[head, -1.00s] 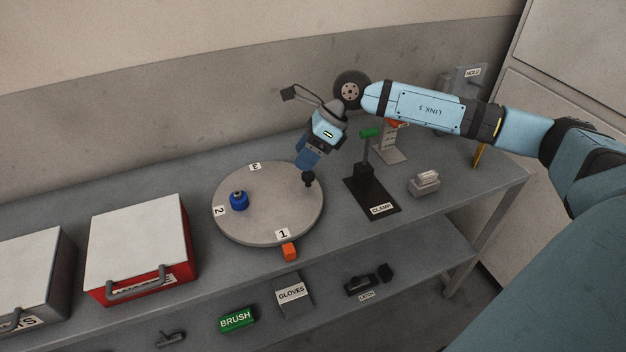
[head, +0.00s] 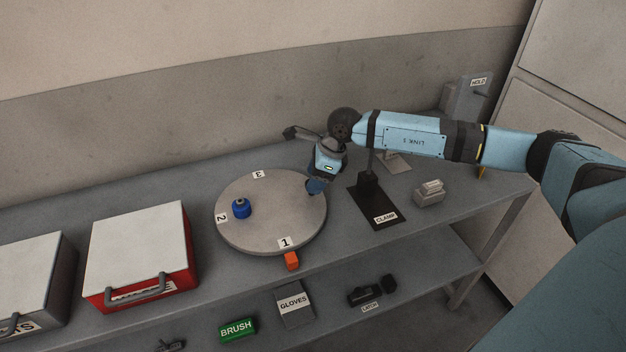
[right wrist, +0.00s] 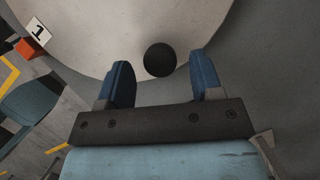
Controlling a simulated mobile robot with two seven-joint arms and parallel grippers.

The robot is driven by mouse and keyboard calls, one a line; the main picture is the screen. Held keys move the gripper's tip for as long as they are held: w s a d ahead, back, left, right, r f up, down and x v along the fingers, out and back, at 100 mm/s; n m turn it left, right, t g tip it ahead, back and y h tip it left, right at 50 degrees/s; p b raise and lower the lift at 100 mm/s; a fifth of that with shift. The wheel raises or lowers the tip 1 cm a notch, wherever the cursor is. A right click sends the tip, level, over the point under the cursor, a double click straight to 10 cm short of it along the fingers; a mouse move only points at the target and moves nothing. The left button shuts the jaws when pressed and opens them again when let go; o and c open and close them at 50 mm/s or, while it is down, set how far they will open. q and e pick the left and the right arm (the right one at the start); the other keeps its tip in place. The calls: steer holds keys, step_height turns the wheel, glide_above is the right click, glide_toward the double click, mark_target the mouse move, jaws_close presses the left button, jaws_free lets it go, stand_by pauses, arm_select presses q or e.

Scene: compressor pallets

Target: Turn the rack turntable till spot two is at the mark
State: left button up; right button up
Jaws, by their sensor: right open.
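The round grey turntable (head: 270,225) lies on the bench with labels 1 (head: 285,242), 2 (head: 221,217) and 3 (head: 258,174) on its rim. Label 1 is at the front, by the orange marker block (head: 292,261); label 2 is at the left. A blue knobbed part (head: 241,208) stands on the turntable near label 2. My right gripper (head: 311,190) is over the turntable's right edge. In the right wrist view its two blue fingers (right wrist: 160,82) are apart, with the black knob (right wrist: 160,60) of the turntable between and just beyond them. My left gripper is not in view.
The black clamp stand (head: 376,205) and a small grey block (head: 429,192) stand right of the turntable. A red case (head: 140,255) and a grey case (head: 30,280) are at the left. The lower shelf holds a green brush box (head: 238,329), gloves (head: 295,305) and a latch (head: 365,294).

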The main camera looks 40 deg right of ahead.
steer(key=shift+x, duration=0.75)
jaws_close()
steer(key=shift+w, duration=0.2)
